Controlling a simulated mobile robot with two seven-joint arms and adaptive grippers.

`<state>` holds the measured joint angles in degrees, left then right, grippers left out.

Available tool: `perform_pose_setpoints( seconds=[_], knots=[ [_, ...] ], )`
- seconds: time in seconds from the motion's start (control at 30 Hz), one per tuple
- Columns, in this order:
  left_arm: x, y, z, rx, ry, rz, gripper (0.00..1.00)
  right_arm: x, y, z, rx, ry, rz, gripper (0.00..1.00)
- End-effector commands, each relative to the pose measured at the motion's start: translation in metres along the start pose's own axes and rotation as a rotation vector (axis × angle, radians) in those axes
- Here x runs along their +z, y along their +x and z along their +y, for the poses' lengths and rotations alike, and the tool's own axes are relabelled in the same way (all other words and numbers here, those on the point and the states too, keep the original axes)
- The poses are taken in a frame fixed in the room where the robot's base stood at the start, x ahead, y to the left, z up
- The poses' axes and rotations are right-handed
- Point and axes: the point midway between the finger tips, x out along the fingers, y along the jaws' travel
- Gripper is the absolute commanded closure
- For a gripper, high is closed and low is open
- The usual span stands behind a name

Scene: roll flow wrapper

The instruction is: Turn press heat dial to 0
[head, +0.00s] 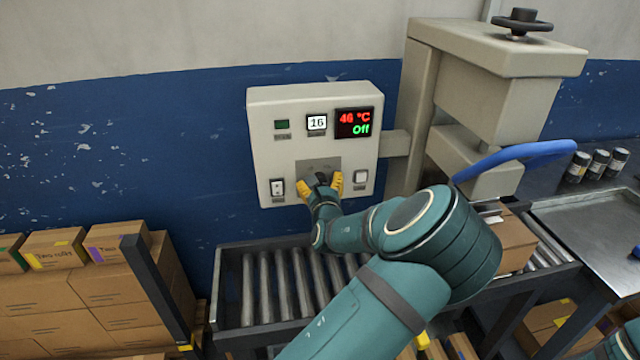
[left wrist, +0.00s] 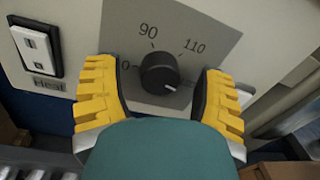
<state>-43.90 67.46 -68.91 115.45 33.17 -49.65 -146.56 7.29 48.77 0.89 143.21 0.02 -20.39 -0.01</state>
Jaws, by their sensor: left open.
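The black press heat dial (left wrist: 160,73) sits on a grey plate (left wrist: 205,38) in the left wrist view. Its white pointer line points to the lower right, toward a partly hidden mark. The plate shows 90 and 110 above and a 0 at the left edge, perhaps part of a larger number. My left gripper (head: 320,184) is open at the control box (head: 262,105), its yellow fingers on either side of the dial, with a gap on each side in the left wrist view (left wrist: 158,75). In the head view the gripper mostly hides the dial. The display (head: 355,123) reads 46 °C and Off.
A white rocker switch (head: 277,188) is left of the dial, another (head: 361,178) right. A counter (head: 317,122) shows 16. The press (head: 480,80) with a blue handle (head: 530,155) stands right, a roller conveyor (head: 275,285) below, cardboard boxes (head: 60,295) lower left.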

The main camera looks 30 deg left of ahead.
Motion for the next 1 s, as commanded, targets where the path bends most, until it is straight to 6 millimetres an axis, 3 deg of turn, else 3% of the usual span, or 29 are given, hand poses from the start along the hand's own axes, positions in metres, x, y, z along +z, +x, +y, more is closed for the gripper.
perform_pose_setpoints(
  seconds=[0.03,0.23,0.67,1.0],
  knots=[
    [0.0000,-0.0001,0.0000,0.000,0.000,0.000,0.29,0.0000,0.0000,0.0000,0.000,0.000,0.000,0.53],
    [0.0000,-0.0002,0.0001,0.000,0.000,0.000,0.99,0.0000,0.0000,0.0000,0.000,0.000,0.000,0.53],
    [0.0004,-0.0002,0.0004,0.000,-0.062,-0.006,1.00,0.0001,-0.0009,-0.0003,0.000,0.000,-0.001,0.53],
    [0.0004,-0.0001,0.0006,-0.005,-0.315,-0.022,1.00,0.0004,-0.0025,-0.0009,0.000,0.000,-0.002,0.53]
  ],
)
